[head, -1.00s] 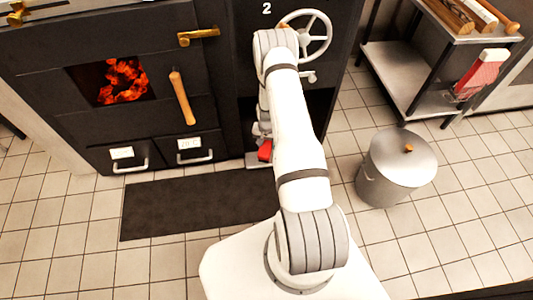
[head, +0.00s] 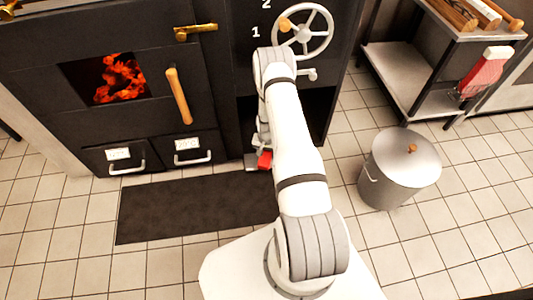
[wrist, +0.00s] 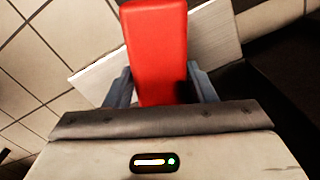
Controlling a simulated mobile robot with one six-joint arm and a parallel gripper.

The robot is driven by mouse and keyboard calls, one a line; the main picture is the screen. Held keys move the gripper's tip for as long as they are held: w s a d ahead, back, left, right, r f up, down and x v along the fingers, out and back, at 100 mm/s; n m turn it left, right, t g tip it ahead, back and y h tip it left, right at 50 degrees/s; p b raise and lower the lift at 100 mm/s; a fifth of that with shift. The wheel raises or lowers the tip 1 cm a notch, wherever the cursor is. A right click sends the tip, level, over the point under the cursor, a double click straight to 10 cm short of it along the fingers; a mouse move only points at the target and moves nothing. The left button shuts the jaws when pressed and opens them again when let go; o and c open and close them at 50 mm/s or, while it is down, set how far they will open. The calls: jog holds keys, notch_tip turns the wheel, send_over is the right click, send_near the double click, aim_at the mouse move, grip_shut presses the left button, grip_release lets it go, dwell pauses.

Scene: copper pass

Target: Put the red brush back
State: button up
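The red brush shows in the wrist view as a red block-like part (wrist: 158,45) between the fingers of my gripper (wrist: 162,85). Both fingers lie against its sides, and my gripper looks shut on it. A pale flat piece (wrist: 215,35) with a ribbed end lies behind the red part; I cannot tell whether it belongs to the brush. In the head view a small red patch of the brush (head: 265,159) shows low beside my arm, in front of the dark stove. My arm hides most of the gripper there.
The stove (head: 60,125) has a glowing window and a wooden handle (head: 178,96). A handwheel (head: 305,30) stands near numbers. A lidded metal bin (head: 400,165), a shelf cart (head: 400,75) and a red-and-white item (head: 485,72) are at right. A dark mat (head: 190,208) lies on the tiles.

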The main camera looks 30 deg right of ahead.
aim_at(267, 153)
jog(key=o, duration=0.4)
notch_tip(267, 153, up, 12)
jog(key=p, duration=0.4)
jog(key=shift+r, duration=0.2)
jog(key=shift+s, duration=0.1)
